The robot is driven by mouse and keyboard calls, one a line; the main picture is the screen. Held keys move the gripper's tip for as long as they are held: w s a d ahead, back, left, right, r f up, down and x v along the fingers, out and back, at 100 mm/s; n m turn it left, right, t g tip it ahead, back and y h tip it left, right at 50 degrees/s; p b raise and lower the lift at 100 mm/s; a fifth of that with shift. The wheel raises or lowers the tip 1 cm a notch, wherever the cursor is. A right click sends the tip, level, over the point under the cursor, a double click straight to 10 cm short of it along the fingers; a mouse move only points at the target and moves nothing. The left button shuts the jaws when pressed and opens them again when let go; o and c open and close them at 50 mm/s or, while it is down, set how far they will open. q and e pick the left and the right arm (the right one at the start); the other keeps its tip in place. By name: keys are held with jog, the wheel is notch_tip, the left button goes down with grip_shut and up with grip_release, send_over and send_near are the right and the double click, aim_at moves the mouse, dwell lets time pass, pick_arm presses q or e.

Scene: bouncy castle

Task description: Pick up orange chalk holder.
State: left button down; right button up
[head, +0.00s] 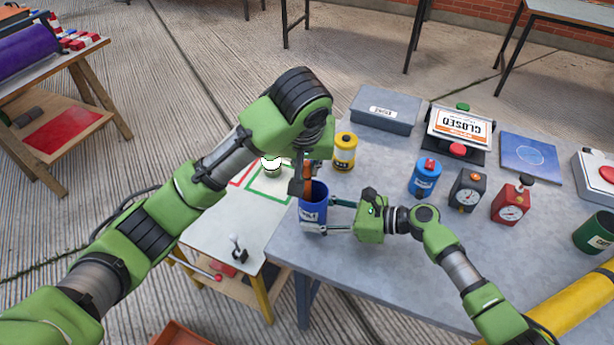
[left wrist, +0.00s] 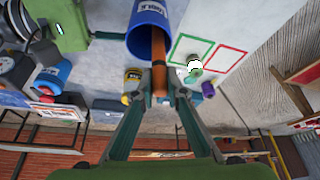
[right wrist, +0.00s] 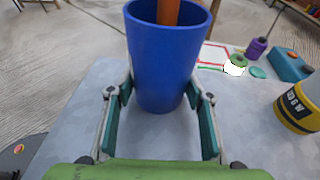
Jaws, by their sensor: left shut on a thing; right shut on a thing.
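The orange chalk holder (head: 308,178) stands in the blue tool cup (head: 314,212), its upper part above the rim. My left gripper (head: 303,183) points down over the cup and is shut on the chalk holder; the left wrist view shows the holder (left wrist: 158,55) between its fingers, its far end inside the cup (left wrist: 147,20). My right gripper (head: 336,215) is shut on the cup from the right. In the right wrist view its fingers lie on both sides of the upright cup (right wrist: 165,70). The holder's lower end is hidden in the cup.
A yellow can (head: 344,152) stands close behind the cup. A white side table (head: 218,235) with coloured squares is on the left.

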pick_arm(q)
notch_tip(320, 180, up, 15)
dwell(0.3)
pick_arm(e)
jog(key=o, duration=0.9)
